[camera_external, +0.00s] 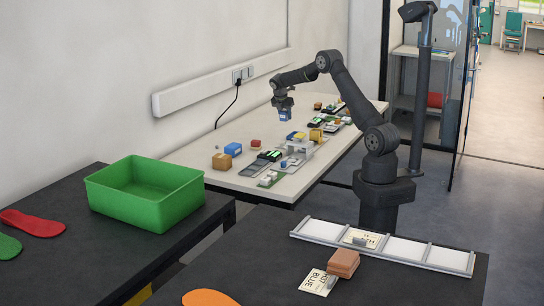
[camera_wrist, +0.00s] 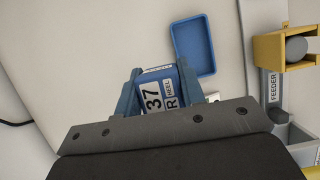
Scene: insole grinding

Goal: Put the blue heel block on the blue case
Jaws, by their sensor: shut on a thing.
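My gripper (camera_external: 284,108) is shut on the blue heel block (camera_wrist: 158,90) and holds it above the light table. The block has white labels reading "37", "R" and "HEEL" in the wrist view. It also shows as a small blue piece under the gripper in the external view (camera_external: 286,116). The blue case (camera_wrist: 194,46) is a shallow, empty-looking open tray on the table, just beyond and right of the held block in the wrist view. In the external view, a flat blue piece that looks like this case (camera_external: 294,136) lies below the gripper.
A yellow holder (camera_wrist: 285,46) and a grey "FEEDER" part (camera_wrist: 273,86) stand right of the case. Another blue block (camera_external: 233,149), an orange-brown block (camera_external: 222,161) and several small fixtures stand on the table (camera_external: 205,153). A green bin (camera_external: 145,207) is on the black table in front.

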